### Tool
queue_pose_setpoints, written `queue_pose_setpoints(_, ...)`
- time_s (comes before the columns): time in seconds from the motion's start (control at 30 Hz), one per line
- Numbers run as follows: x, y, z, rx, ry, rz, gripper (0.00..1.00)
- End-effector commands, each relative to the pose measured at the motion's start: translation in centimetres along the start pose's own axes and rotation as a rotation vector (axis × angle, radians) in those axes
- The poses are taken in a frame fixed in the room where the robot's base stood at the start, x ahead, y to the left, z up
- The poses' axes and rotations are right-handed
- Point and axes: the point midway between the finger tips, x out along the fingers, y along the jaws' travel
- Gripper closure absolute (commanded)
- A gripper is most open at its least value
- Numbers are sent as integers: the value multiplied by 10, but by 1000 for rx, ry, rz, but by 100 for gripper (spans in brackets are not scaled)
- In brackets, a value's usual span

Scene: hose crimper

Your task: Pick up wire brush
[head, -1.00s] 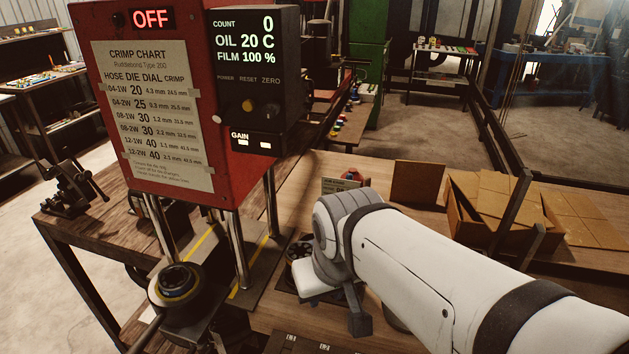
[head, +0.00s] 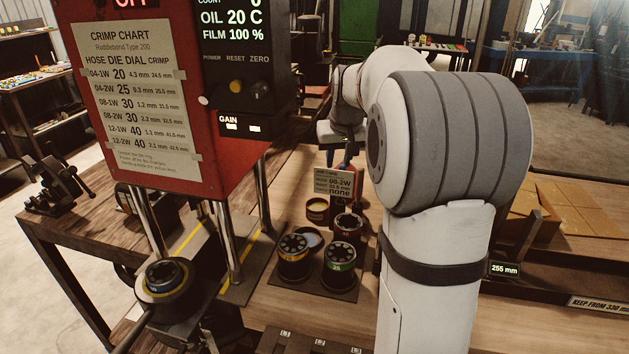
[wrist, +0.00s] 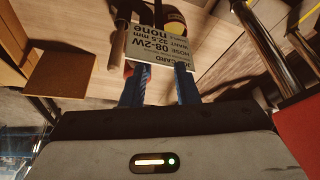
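I cannot make out the wire brush for certain in either view. A brown-grey rod (wrist: 118,46) stands beside the job card in the wrist view; I cannot tell whether it is part of the brush. My gripper (wrist: 158,72) has its two blue fingers apart, with the card showing between and beyond them. In the head view my gripper (head: 340,162) points down behind the job card (head: 334,184), at the back of the bench. I see nothing held between the fingers. My arm hides part of the bench to the right.
Die sets, one yellow-ringed (head: 293,258) and one green-ringed (head: 339,262), stand on a dark mat in front of the card. A yellow tin (head: 317,209) and a red-ringed die set (head: 348,224) are close by. The red crimper (head: 225,165) stands left; cardboard (head: 570,215) lies right.

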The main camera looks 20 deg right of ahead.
Motion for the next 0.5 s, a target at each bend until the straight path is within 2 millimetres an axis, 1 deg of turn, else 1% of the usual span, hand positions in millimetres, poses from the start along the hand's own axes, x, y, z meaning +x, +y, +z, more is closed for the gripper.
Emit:
queue_pose_setpoints(0.03,12,11,-12,10,3,4,72)
queue_pose_setpoints(0.1,21,21,-24,18,7,8,72)
queue_pose_setpoints(0.2,29,29,-35,24,12,11,72)
queue_pose_setpoints(0.27,33,32,-38,26,13,12,72)
queue_pose_setpoints(0.5,58,32,-40,25,13,11,72)
